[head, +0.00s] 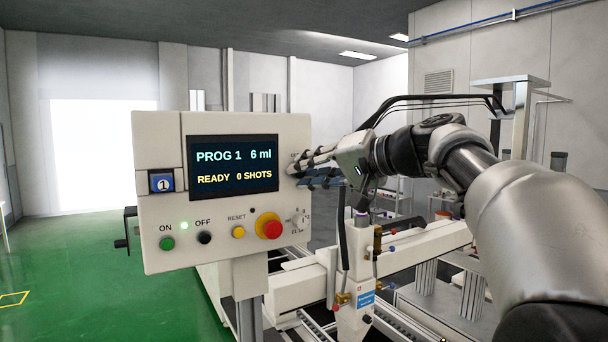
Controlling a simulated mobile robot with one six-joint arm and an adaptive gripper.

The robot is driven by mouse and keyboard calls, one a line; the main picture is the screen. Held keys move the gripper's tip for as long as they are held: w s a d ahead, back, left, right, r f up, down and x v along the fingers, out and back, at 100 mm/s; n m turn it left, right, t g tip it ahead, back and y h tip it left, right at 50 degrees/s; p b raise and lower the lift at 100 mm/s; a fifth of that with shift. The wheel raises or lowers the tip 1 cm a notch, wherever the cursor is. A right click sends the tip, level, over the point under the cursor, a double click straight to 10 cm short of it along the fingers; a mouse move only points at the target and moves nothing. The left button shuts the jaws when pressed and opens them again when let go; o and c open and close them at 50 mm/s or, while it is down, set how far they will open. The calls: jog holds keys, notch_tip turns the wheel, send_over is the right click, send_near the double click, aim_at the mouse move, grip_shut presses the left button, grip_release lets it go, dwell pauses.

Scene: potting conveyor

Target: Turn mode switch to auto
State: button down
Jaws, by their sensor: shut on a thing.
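A white control panel (160,125) stands left of centre, with its front facing me. My gripper (296,168) reaches in from the right, and its fingertips are at the upper right of the panel front, beside the screen. It is shut on a small knob there, which I take to be the mode switch. The fingers cover most of the knob and its lettering, so I cannot read which way it points. The panel's screen (234,168) reads PROG 1, 6 ml, READY, 0 SHOTS.
Below the screen are a green ON button (167,244), a black OFF button (205,238), a yellow RESET button (238,232), a red stop button (269,227) and a small dial (299,219). A dispensing head (354,318) and conveyor frame stand at right. Green floor is clear at left.

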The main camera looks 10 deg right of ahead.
jog(key=shift+d+m+y+b, duration=0.1)
jog(key=shift+m+y+b, duration=0.75)
jog(key=shift+m, duration=0.85)
jog(key=shift+t, duration=0.3)
jog(key=c, duration=1.4)
grip_release()
jog(key=shift+f, duration=0.1)
jog(key=v, duration=1.2)
jog(key=shift+f, duration=0.1)
